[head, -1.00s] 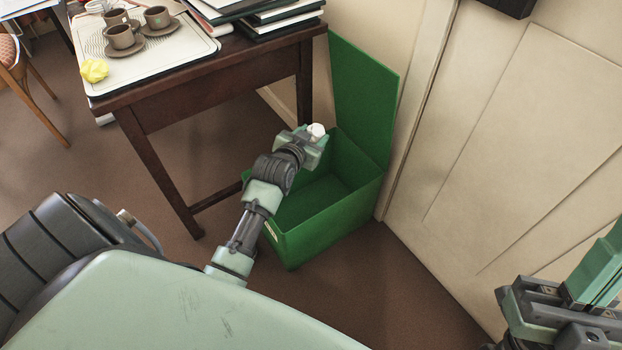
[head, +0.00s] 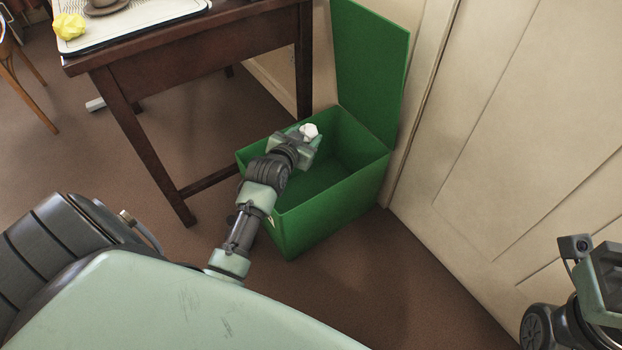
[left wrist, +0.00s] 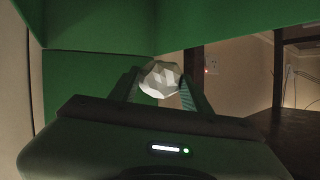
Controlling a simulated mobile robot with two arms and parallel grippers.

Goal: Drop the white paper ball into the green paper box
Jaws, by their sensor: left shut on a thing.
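The white paper ball (head: 309,131) is held at the tip of my left gripper (head: 305,137), which is shut on it. In the left wrist view the ball (left wrist: 160,79) sits between the two fingers (left wrist: 160,88). The green paper box (head: 335,207) stands on the floor with its lid raised at the back. In the head view my left gripper and the ball appear over the box's opening, toward its left side. The exact height above the rim is hard to tell. Part of my right arm shows at the lower right; its fingertips cannot be made out.
A dark wooden desk (head: 200,60) stands left of the box, with a tray (head: 130,30) and a yellow paper ball (head: 69,26) on it. A pale panelled door (head: 520,130) is to the right. Brown floor (head: 390,290) is clear in front of the box.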

